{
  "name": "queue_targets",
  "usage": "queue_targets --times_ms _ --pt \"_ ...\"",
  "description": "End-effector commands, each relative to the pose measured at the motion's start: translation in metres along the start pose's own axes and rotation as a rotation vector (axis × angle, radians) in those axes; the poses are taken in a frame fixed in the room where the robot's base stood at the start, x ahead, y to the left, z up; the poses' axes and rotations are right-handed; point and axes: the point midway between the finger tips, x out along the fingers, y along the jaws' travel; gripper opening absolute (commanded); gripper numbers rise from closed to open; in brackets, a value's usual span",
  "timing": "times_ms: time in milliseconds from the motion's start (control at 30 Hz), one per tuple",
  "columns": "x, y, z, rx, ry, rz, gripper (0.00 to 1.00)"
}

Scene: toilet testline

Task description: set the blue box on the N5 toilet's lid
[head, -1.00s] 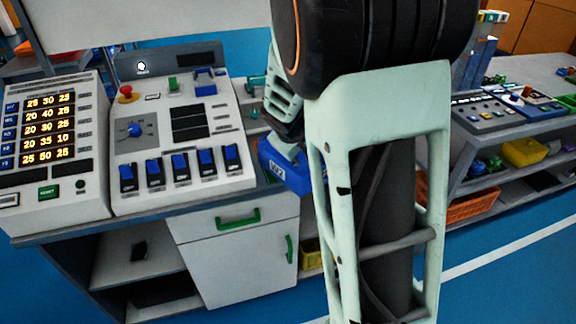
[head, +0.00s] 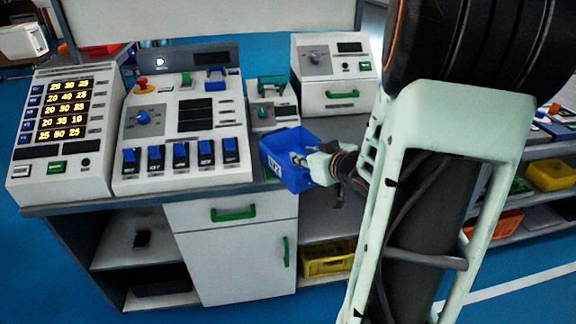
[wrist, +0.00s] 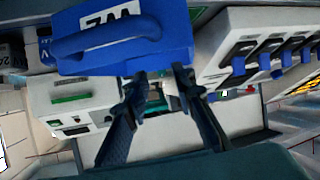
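The blue box (head: 283,172) with a white label is at the right end of the grey desk, beside the switch panel. It looks tilted in the head view; whether it rests on the desk is unclear. Contact cannot be told. In the head view, my gripper (head: 308,163) reaches the box from the right. I recognise no toilet or N5 lid in view.
The switch panel (head: 182,130) and lit number display (head: 65,125) stand left of the box. A small unit (head: 272,113) and a white unit with a green handle (head: 338,75) stand behind. A yellow crate (head: 328,259) sits below.

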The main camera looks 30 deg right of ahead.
Motion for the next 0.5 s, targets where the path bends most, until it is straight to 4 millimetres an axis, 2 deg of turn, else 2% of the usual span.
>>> queue_targets --times_ms 67,200,300,367,500 --pt "-0.008 0.004 0.001 0.032 0.041 -0.005 0.24" --pt "-0.013 -0.025 0.012 0.023 0.054 -0.092 0.24" --pt "-0.013 -0.031 0.015 0.024 0.055 -0.110 0.24" --pt "-0.008 -0.031 0.016 0.028 0.053 -0.110 0.24" --pt "0.016 -0.035 0.016 0.029 0.052 -0.113 0.24"
